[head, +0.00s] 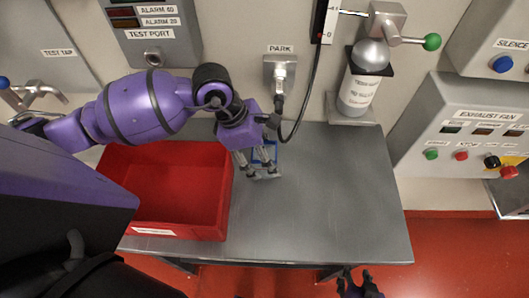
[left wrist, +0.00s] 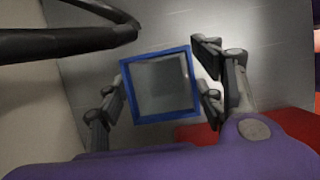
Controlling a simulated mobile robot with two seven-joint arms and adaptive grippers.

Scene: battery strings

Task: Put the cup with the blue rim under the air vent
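The cup with the blue rim (head: 272,152) is near the back of the grey table, just right of the red bin, partly hidden by my left gripper (head: 256,170). In the left wrist view the square blue-rimmed cup (left wrist: 160,84) sits slightly turned between the spread fingers of my left gripper (left wrist: 160,100). The fingers are close to its sides; whether they touch it is unclear. My right gripper (head: 358,276) is at the bottom edge, below the table front, with its fingers apart and nothing seen between them. I cannot make out an air vent.
The red bin (head: 222,215) stands on the table's left part. The table (head: 330,210) is clear on the right. A dark hose hangs from the wall near the PARK holder (head: 280,72).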

